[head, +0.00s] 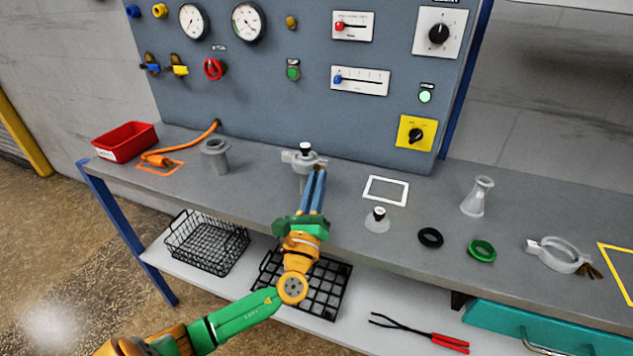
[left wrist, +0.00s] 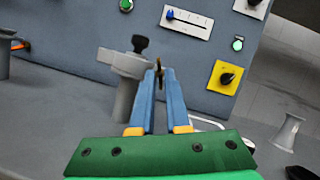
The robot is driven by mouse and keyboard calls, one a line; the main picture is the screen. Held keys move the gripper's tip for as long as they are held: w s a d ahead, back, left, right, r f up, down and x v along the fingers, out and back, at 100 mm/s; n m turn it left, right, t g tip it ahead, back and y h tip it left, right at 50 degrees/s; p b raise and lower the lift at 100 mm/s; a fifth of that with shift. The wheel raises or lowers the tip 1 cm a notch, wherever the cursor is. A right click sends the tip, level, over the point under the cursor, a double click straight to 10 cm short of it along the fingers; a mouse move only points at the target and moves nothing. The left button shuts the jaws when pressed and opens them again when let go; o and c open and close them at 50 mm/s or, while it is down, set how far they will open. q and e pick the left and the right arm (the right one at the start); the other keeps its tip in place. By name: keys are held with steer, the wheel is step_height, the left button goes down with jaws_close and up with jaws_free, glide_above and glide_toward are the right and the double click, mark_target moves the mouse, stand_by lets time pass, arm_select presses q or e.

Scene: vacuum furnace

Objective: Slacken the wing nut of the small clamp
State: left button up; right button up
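The small clamp (head: 303,158) is a pale grey ring around the top of a flanged stub on the bench, under a black-knobbed piece. It also shows in the left wrist view (left wrist: 122,63), left of my fingers. Its wing nut (left wrist: 160,73) is a small brownish piece at the clamp's right side, seen nearly edge-on between my fingertips. My left gripper (head: 316,172) reaches to it with its blue fingers a narrow gap apart. The fingertips largely hide the wing nut in the head view. I cannot tell whether both fingers touch it. My right gripper is not in view.
A black-knobbed glass-like piece (head: 377,220), a black ring (head: 430,237), a green ring (head: 482,249), a larger clamp (head: 556,255) and a flared tube (head: 477,197) stand to the right. An open pipe stub (head: 216,155) and red bin (head: 125,142) are left. The control panel (head: 270,90) rises close behind.

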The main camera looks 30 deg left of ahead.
arm_select(q)
jaws_close()
steer(key=shift+n, duration=0.4)
steer(key=n+g+y, duration=0.1)
steer(key=n, duration=0.1)
steer(key=shift+d+n, duration=0.15)
steer(key=shift+n, duration=0.15)
steer(key=n, duration=0.1)
steer(key=n+g+y, duration=0.1)
steer(key=n, duration=0.2)
steer(key=shift+d+r+n+g, duration=0.1)
steer(key=shift+r+n+g, duration=0.2)
steer(key=shift+g, duration=0.1)
steer(key=n, duration=0.1)
steer(key=n+g+p, duration=0.1)
steer(key=n, duration=0.1)
steer(key=n+g, duration=0.1)
steer(key=n, duration=0.1)
steer(key=shift+w+d+r+y+p, duration=0.1)
steer(key=shift+r+y+p, duration=0.2)
steer(key=shift+p, duration=0.1)
steer(key=shift+n+g+p, duration=0.5)
steer(key=shift+n+p, duration=0.3)
steer(key=shift+n, duration=0.6)
steer(key=shift+o, duration=1.3)
jaws_free()
